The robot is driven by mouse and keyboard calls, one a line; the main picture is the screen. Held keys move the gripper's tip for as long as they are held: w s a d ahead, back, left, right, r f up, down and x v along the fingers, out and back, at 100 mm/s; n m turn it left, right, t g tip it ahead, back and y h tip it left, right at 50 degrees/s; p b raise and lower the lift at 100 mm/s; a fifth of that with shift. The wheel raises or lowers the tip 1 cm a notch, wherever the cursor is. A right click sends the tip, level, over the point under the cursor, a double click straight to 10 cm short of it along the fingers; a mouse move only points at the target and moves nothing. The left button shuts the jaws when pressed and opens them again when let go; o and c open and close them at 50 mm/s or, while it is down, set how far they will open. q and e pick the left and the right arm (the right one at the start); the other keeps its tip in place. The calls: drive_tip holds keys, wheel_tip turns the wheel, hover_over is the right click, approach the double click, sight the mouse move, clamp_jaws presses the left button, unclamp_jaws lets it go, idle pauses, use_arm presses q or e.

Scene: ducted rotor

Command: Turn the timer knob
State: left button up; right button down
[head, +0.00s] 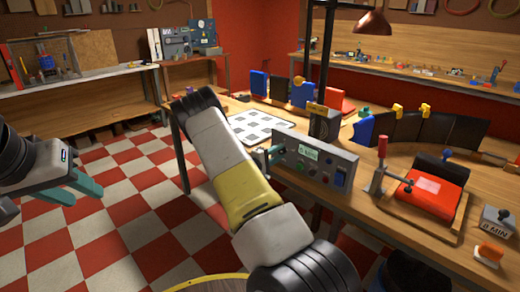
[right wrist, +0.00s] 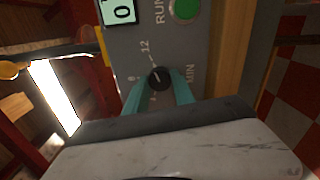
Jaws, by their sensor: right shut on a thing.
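The timer knob (right wrist: 158,77) is a small black round knob with a pale pointer line, on the grey panel (right wrist: 125,45) in the right wrist view. Printed marks, "12" and "MIN" surround it. My right gripper (right wrist: 160,88) has its teal fingers on both sides of the knob, shut on it. In the head view the grey control box (head: 345,166) stands on the bench, and my right arm hides most of that gripper. My left gripper (head: 80,190) is open and empty above the checkered floor, far from the box.
A green button (right wrist: 184,10) marked "RUN" and a display (right wrist: 118,10) are near the knob. A red device with a toggle clamp (head: 432,192) stands right of the box. A checkered board (head: 262,128) lies behind it. Open floor is at left.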

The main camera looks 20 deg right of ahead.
drive_tip(key=shift+f, duration=0.1)
drive_tip(key=c, duration=1.1)
unclamp_jaws()
drive_tip(key=shift+o, duration=0.2)
drive_tip(key=v, duration=0.8)
